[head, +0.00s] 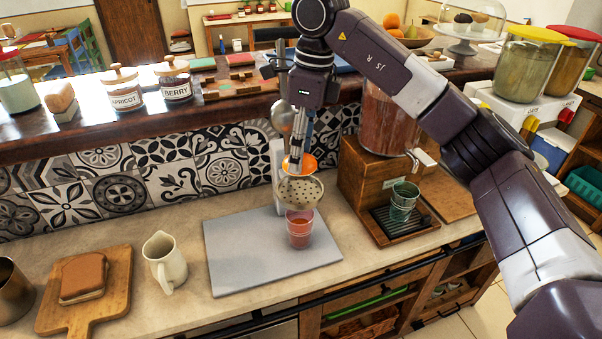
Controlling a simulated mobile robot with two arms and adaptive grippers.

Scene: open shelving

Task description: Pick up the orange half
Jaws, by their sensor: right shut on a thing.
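The orange half (309,163) is at the middle of the head view, just above a perforated metal strainer cup (301,190). My right gripper (297,158) comes down from above and is shut on the orange half. Its fingers hide part of the fruit. I cannot tell whether the fruit touches the cup. My left gripper is not in view.
A glass of reddish drink (299,229) stands below the cup on a grey board (235,262). A cream pitcher (165,262) and a wooden board with bread (115,262) are at left.

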